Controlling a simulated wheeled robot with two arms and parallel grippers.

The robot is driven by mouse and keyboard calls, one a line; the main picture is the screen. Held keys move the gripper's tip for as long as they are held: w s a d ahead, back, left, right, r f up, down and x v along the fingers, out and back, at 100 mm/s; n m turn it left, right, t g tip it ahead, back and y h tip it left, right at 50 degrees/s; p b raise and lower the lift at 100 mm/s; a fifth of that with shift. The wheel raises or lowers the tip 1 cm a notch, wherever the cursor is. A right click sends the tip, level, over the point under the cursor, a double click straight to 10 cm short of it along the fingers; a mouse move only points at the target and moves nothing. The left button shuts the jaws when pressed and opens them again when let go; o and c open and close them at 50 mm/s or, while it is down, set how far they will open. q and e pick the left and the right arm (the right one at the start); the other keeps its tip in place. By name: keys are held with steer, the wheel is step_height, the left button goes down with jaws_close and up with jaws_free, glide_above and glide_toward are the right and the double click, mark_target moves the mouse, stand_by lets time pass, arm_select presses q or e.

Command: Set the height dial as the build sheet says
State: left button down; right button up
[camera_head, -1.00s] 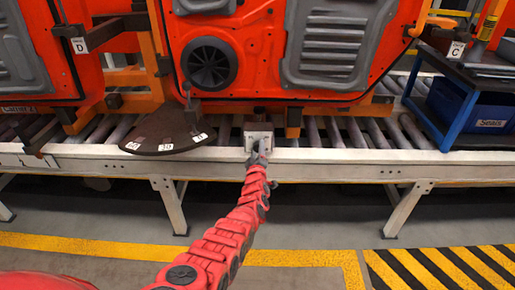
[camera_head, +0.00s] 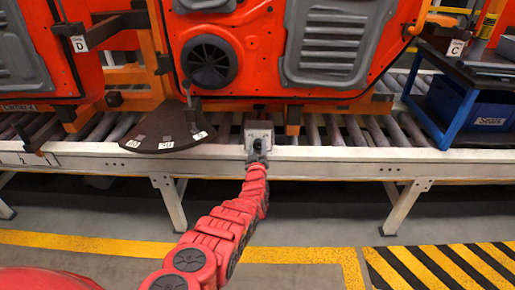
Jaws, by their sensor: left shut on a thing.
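A dark fan-shaped plate (camera_head: 165,127) lies on the conveyor's front edge in the head view, with several small white labels along its rim, too small to read surely. A thin grey upright pointer (camera_head: 190,107) stands over its right part. To its right, a small pale grey box (camera_head: 259,131) sits on the front rail. My left gripper (camera_head: 257,151) is at the box's front face, shut on a small knob there, which the gripper mostly hides. My right gripper is out of view. I see no readable build sheet.
Orange doors (camera_head: 245,50) hang above the roller conveyor (camera_head: 345,132). Tags D (camera_head: 79,44) and C (camera_head: 455,48) mark stations. A blue bin (camera_head: 468,108) stands on a cart at right. The floor in front is clear, with yellow markings.

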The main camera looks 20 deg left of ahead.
arm_select(q)
steer(key=m, duration=0.2)
steer(key=shift+d+f+m+b, duration=0.1)
steer(key=shift+m+b, duration=0.2)
steer(key=shift+m, duration=0.6)
steer(key=shift+m+b, duration=0.4)
steer(key=shift+m, duration=0.4)
steer(key=shift+c, duration=1.5)
jaws_free()
steer(key=shift+s, duration=0.1)
